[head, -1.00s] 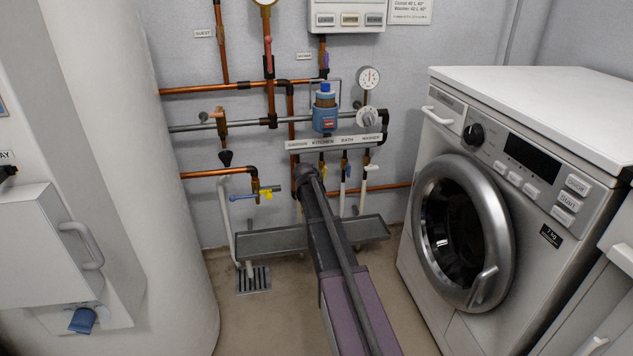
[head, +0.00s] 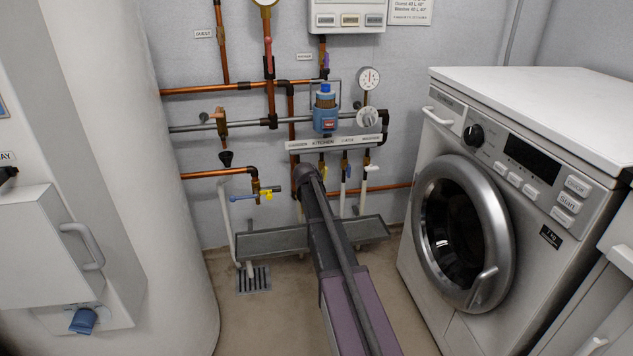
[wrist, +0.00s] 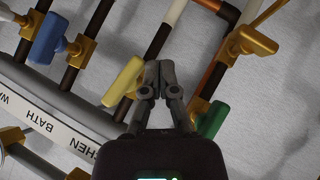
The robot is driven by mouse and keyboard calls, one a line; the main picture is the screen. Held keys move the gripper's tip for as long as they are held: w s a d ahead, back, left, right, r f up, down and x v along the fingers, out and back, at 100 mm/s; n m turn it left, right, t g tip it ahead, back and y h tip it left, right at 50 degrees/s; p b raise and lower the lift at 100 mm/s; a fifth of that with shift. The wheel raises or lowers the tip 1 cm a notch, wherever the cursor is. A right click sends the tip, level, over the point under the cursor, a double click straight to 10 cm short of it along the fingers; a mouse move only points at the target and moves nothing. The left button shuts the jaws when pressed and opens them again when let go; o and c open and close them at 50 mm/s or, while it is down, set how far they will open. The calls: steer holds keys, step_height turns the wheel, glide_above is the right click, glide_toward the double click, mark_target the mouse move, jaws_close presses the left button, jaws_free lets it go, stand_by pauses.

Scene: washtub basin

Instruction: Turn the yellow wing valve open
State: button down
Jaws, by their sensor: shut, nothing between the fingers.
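A yellow wing handle (wrist: 124,82) sits on a brass valve in the wrist view, on the pipe by the KITCHEN label. My arm hides the gripper in that view.
A blue handle (wrist: 47,38) and a green handle (wrist: 212,119) flank the yellow one closely. The label strip (wrist: 60,121) lies at the lower left. A grey trough (head: 270,241) is below the pipes. The washing machine (head: 540,110) stands to the right.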

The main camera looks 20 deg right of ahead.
steer(key=shift+r+p, duration=0.6)
steer(key=shift+r, duration=0.1)
steer(key=c, duration=0.7)
jaws_free()
steer(key=shift+r, duration=0.25)
step_height(320, 180, up, 4)
steer(key=p, duration=0.5)
steer(key=shift+r, duration=0.25)
